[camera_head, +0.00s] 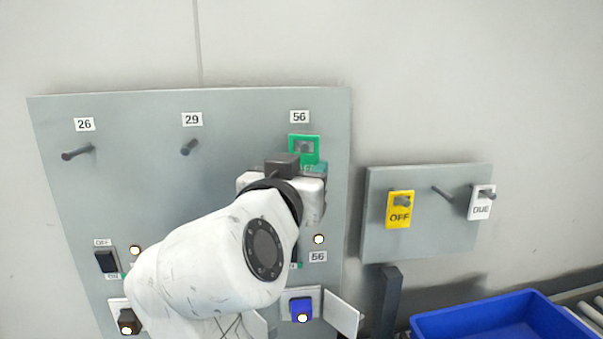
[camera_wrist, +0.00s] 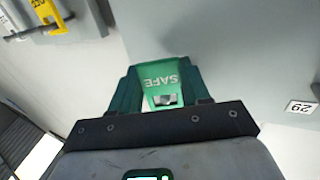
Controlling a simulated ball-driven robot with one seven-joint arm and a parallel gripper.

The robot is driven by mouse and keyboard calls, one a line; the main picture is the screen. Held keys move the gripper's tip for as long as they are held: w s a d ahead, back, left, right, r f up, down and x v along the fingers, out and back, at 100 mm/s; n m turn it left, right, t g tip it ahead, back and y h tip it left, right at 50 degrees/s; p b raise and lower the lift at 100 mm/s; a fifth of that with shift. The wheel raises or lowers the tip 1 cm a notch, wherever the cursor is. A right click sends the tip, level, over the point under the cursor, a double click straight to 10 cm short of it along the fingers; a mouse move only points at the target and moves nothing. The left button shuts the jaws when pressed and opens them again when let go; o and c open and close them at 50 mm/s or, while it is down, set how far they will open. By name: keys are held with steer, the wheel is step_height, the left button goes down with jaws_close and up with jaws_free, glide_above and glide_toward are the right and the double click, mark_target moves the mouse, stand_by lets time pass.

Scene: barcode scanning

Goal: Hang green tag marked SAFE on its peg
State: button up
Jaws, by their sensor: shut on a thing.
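The green tag (camera_head: 296,142) is upright at the board, just below the label 56 (camera_head: 299,117). The wrist view shows the tag (camera_wrist: 160,72) with the word SAFE, upside down in that picture. My gripper (camera_head: 309,167) is shut on its lower part, and my gripper's fingers (camera_wrist: 163,84) stand on either side of it in the wrist view. A grey patch shows in the tag's upper opening; I cannot tell whether it is the peg or the board. The peg under 56 is not clearly seen. My arm hides part of the board below.
Bare pegs stand under 26 (camera_head: 78,152) and 29 (camera_head: 188,147). A smaller board at right holds a yellow OFF tag (camera_head: 400,218), a bare peg (camera_head: 442,192) and a white DUE tag (camera_head: 481,209). Switches sit low on the main board (camera_head: 130,110). A blue bin (camera_head: 440,323) stands lower right.

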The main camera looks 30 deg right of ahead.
steer(key=shift+w+d, duration=0.25)
steer(key=shift+w, duration=0.65)
steer(key=shift+f+b, duration=0.15)
steer(key=shift+b, duration=0.25)
stand_by(0.8)
steer(key=o, duration=1.3)
steer(key=shift+o, duration=0.3)
steer(key=shift+s, duration=0.1)
steer(key=s+a, duration=0.3)
steer(key=s, duration=0.6)
steer(key=shift+s, duration=0.2)
stand_by(0.5)
